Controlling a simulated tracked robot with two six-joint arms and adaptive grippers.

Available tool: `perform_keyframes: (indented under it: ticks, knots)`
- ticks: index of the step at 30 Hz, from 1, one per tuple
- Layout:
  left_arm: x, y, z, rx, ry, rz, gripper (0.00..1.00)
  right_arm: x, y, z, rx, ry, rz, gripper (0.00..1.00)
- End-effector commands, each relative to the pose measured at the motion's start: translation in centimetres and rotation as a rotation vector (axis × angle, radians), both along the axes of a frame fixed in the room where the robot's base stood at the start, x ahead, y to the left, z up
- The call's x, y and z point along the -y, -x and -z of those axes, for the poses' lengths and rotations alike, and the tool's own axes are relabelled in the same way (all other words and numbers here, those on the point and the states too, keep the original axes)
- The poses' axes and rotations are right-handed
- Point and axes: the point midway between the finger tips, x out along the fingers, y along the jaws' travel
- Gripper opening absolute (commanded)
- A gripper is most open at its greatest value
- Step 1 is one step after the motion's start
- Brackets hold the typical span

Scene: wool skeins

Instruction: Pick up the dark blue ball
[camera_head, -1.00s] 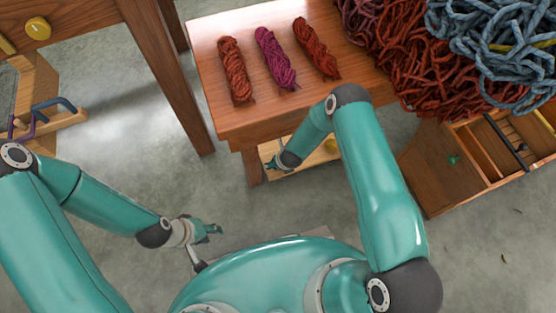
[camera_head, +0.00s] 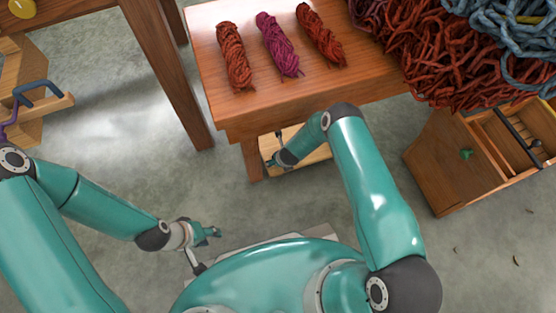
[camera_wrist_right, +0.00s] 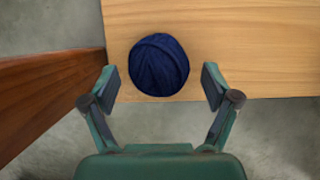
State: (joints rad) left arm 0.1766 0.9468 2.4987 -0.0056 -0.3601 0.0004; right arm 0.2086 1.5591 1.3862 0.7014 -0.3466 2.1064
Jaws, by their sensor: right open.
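The dark blue ball (camera_wrist_right: 158,64) shows in the right wrist view, a wound ball of yarn on a light wooden board (camera_wrist_right: 240,45), near the board's front edge. My right gripper (camera_wrist_right: 158,87) is open, with one finger on each side of the ball's near part; the ball is not gripped. In the head view my right gripper (camera_head: 277,160) is small and partly hidden at the light board (camera_head: 305,155) under the table. I cannot make out the ball there. My left gripper (camera_head: 213,232) hangs over the floor, away from the ball; its jaws are too small to read.
Two rust skeins (camera_head: 235,57) (camera_head: 320,35) and a magenta skein (camera_head: 278,45) lie on the table (camera_head: 215,95). Tangled rust wool (camera_head: 440,60) and blue-grey wool (camera_head: 500,25) are heaped to the right. A wooden drawer unit (camera_head: 440,165) stands right. A dark wooden leg (camera_wrist_right: 50,90) is left of the ball.

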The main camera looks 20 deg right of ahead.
Motion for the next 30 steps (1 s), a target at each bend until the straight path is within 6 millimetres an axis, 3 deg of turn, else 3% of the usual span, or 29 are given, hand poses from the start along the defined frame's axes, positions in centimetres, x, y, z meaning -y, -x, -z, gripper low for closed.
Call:
perform_keyframes:
  ticks: [5, 16, 30]
  knots:
    - [0.0, 0.0, -0.09, 0.0, 0.0, 0.0, 0.4, 0.02, 0.02, -0.09, 0.0, 0.0, 0.0, 0.85]
    - [0.0, 0.0, -0.09, 0.0, 0.0, 0.0, 0.4, 0.03, 0.04, -0.09, 0.0, 0.0, 0.0, 0.25]
    - [0.0, 0.0, -0.59, 0.0, 0.0, 0.0, 0.4, -0.08, -0.02, -0.79, 0.0, 0.0, -0.002, 0.24]
